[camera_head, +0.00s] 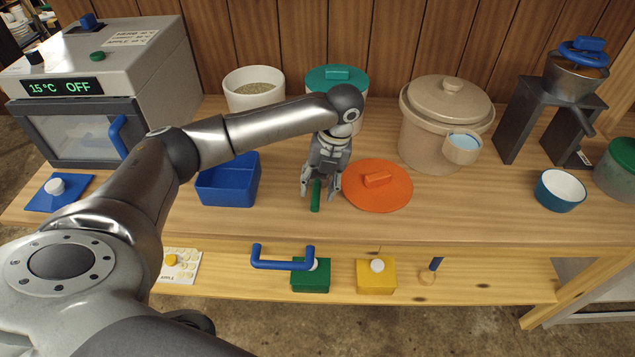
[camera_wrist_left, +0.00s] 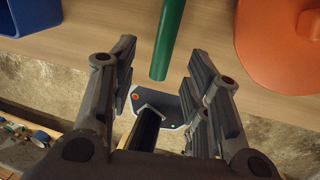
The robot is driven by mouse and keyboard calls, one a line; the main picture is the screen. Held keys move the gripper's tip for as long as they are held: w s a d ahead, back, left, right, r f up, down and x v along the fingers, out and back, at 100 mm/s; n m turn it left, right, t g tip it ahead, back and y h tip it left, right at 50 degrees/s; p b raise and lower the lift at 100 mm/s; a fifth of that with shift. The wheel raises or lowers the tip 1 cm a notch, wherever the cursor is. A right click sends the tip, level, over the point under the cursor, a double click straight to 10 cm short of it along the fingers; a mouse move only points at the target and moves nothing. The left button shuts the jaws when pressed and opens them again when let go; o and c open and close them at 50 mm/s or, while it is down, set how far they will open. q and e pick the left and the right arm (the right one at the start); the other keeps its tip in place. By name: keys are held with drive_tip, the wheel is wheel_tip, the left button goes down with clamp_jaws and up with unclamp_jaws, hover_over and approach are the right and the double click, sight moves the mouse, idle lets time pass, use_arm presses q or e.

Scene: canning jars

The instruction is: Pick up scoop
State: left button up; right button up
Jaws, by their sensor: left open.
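A green rod-like handle (camera_head: 316,196), likely the scoop's, shows on the wooden table at the middle. In the left wrist view the green handle (camera_wrist_left: 170,38) runs in from the top edge, and its near end shows between the two fingers. The rest of it is hidden or out of frame, so I see no bowl. My left gripper (camera_head: 321,186) points down over it, fingers apart on either side. The fingers are also spread in the left wrist view (camera_wrist_left: 162,55), with gaps beside the handle and no visible grip. My right gripper is not in view.
An orange lid (camera_head: 392,200) lies close to the right of the gripper. A blue bin (camera_head: 228,187) stands to the left. A white pot (camera_head: 240,100) and a beige crock (camera_head: 425,140) stand behind. The front table strip is clear; a blue drawer handle (camera_head: 283,265) is below.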

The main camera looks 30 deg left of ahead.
sight(316, 195)
use_arm(q)
drive_tip(key=shift+w+a+f+p, duration=0.1)
drive_tip(key=shift+a+f+p, duration=0.1)
drive_tip(key=shift+f, duration=0.8)
drive_tip(key=shift+s+a+f+p, duration=0.1)
drive_tip(key=shift+a+f, duration=0.1)
drive_tip(key=shift+f, duration=0.85)
drive_tip(key=shift+w+a+f+p, duration=0.1)
drive_tip(key=shift+a+f, duration=0.1)
drive_tip(key=shift+f, duration=0.8)
clamp_jaws()
